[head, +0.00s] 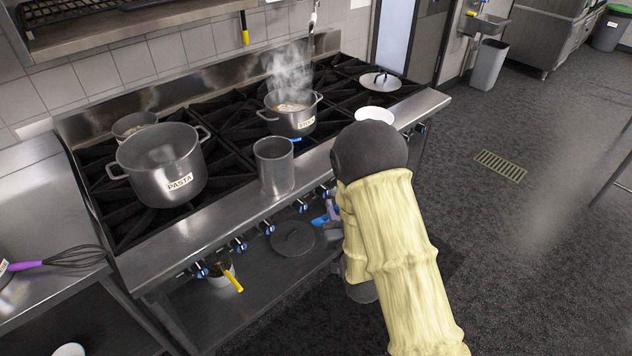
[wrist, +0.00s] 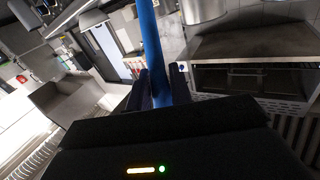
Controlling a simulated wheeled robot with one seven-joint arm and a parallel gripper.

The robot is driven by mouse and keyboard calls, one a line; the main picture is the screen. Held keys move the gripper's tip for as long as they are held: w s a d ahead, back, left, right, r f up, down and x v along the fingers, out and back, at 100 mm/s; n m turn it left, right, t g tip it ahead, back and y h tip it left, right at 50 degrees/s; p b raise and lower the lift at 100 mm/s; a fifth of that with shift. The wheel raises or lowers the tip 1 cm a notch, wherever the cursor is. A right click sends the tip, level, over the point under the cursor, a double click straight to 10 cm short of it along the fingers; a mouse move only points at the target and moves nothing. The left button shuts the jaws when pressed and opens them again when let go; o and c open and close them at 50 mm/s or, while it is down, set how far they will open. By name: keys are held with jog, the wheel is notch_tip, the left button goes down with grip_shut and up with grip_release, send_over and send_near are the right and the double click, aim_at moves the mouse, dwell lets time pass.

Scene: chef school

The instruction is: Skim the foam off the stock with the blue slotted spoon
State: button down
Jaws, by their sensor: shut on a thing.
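The stock pot (head: 290,122), grey and steaming, stands on the middle of the stove. Its label is too small to read surely. Pale foam (head: 290,107) shows inside it. My gripper (wrist: 161,92) is shut on a blue handle (wrist: 150,40), which runs up out of the top of the wrist view; I take it for the blue slotted spoon. Its bowl is not seen there. In the head view my arm hides most of the gripper, and a bit of blue (head: 320,220) shows beside it, low in front of the stove.
A large PASTA pot (head: 140,180) and a smaller pot (head: 128,121) stand at the left. A tall metal container (head: 274,170) stands at the stove's front edge, near the stock pot. A white bowl (head: 374,115) and a lid (head: 381,82) lie to the right. The right floor is open.

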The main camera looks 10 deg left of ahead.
jog(key=s+d+f+m+h+b, duration=0.1)
jog(key=s+d+f+m+h, duration=0.1)
jog(key=d+f, duration=0.7)
jog(key=s+d+f+m+t+h+b, duration=0.1)
jog(key=d+f+h, duration=0.3)
jog(key=d+f, duration=0.5)
notch_tip(320, 180, down, 6)
jog(key=shift+s+r+m, duration=0.1)
jog(key=shift+s+m, duration=0.4)
jog(key=shift+s, duration=0.15)
jog(key=shift+a, duration=0.15)
